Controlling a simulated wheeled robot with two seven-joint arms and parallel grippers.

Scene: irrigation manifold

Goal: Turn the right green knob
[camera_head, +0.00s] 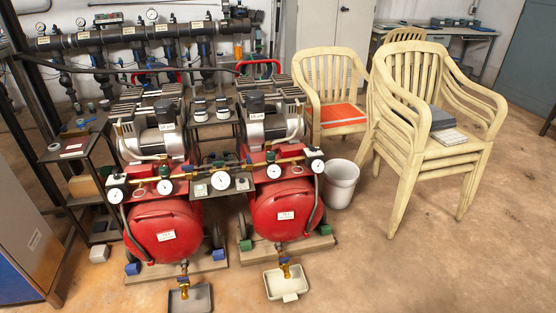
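Two red compressors stand side by side on the floor, the left one (160,228) and the right one (284,212). Each has a red front panel with round white gauges. A small dark green knob (270,157) appears on the right compressor's panel, just above a gauge (274,171). A similar small dark green knob (164,171) appears on the left panel, above another gauge (166,187). Both knobs are too small to tell how they are turned. Neither of my grippers shows in this view.
A grey-white bucket (341,184) stands right of the compressors, with stacked cream chairs (425,110) beyond. Two trays, one dark (190,299) and one pale (287,282), lie on the floor in front. A dark shelf rack (80,150) stands left. The floor at right front is clear.

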